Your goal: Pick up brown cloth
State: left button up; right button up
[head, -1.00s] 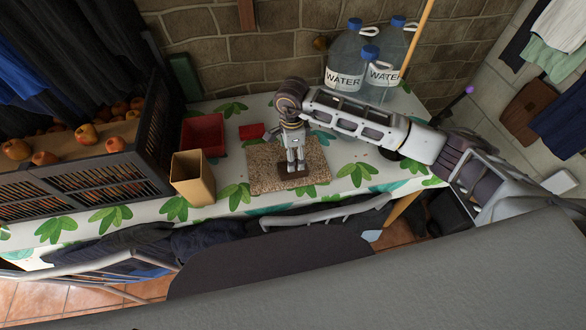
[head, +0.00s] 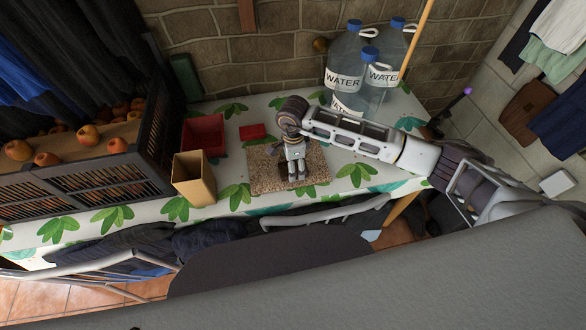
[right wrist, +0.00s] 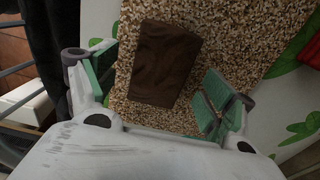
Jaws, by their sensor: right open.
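The brown cloth is a small, dark, folded rectangle (right wrist: 165,64) lying on a speckled tan mat (right wrist: 255,35). In the head view the cloth is mostly hidden under my right gripper (head: 296,177), which points down over the mat (head: 262,180). In the right wrist view the green-padded fingers of the right gripper (right wrist: 158,82) are spread wide, one on each side of the cloth and apart from it. Nothing is held. My left gripper does not show.
The leaf-patterned table has a cardboard box (head: 193,180), a red tray (head: 203,134) and a small red block (head: 252,132) left of the arm. Water bottles (head: 344,72) stand behind the arm. A dark crate (head: 85,165) with fruit is at left.

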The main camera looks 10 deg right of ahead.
jog(key=shift+f, duration=0.95)
jog(key=c, duration=1.1)
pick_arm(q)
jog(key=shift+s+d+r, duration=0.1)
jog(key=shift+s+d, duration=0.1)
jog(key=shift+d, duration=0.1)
